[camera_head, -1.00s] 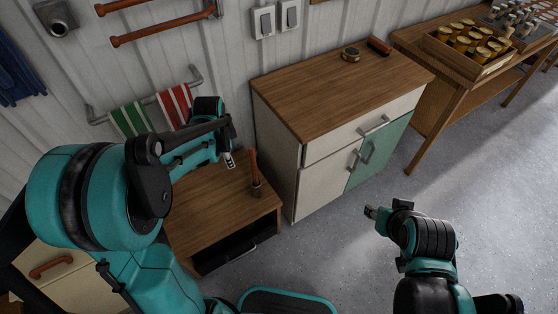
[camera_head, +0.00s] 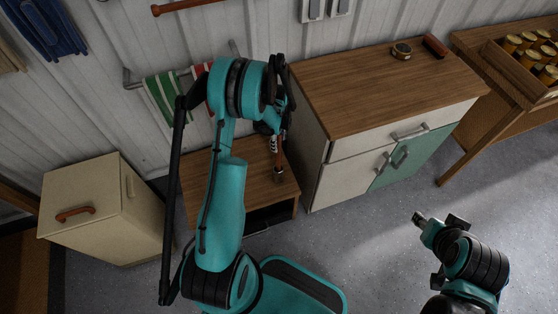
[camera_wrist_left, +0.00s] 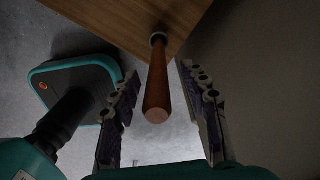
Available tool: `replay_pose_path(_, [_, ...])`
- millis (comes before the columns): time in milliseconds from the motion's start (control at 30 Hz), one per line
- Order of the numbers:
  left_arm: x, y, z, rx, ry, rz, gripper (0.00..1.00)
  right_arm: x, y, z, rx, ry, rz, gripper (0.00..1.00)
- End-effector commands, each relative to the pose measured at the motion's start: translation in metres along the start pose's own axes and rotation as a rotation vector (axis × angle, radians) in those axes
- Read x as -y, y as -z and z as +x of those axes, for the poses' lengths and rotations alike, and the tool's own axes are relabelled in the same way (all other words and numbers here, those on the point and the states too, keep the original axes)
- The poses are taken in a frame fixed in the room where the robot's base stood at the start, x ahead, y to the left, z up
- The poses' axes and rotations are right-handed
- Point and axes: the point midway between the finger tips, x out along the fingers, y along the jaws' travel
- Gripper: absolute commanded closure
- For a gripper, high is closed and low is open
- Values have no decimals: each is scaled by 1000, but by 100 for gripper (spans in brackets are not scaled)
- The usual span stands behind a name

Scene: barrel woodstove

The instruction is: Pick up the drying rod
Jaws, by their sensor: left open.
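The drying rod, a reddish-brown wooden stick (camera_head: 280,157), stands upright in a small dark holder (camera_head: 279,174) on a low wooden table (camera_head: 255,190). My left gripper (camera_head: 275,143) is just above and beside it, partly hidden by my own arm. In the left wrist view the rod (camera_wrist_left: 156,85) points toward the camera. It lies between the two open fingers of the left gripper (camera_wrist_left: 158,72), with a visible gap on each side. A grey ring circles its far end at the table edge. My right gripper (camera_head: 424,222) is away over the floor at right; its jaws are too small to read.
A cabinet with a wooden top (camera_head: 375,90) stands close to the right of the low table. A cream cabinet (camera_head: 90,210) stands at left. A wall rail with striped towels (camera_head: 165,103) is behind my left arm. The floor at right is clear.

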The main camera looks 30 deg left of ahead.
Motion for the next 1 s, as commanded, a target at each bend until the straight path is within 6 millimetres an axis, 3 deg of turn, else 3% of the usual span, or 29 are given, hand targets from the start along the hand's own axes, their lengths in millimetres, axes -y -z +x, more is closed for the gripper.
replay_pose_path(200, [-3,3,36,0,0,-1,55,0,-10,13,0,0,0,60])
replay_pose_path(433, [-3,3,37,0,0,-1,55,0,-9,12,0,0,0,60])
replay_pose_path(467, [-3,3,37,0,0,-1,57,0,-9,12,0,0,0,60])
replay_pose_path(633, [-3,3,37,0,0,-1,100,0,-9,12,0,0,0,60])
replay_pose_path(1000, [-3,3,35,0,1,-1,100,0,-8,12,0,0,0,60])
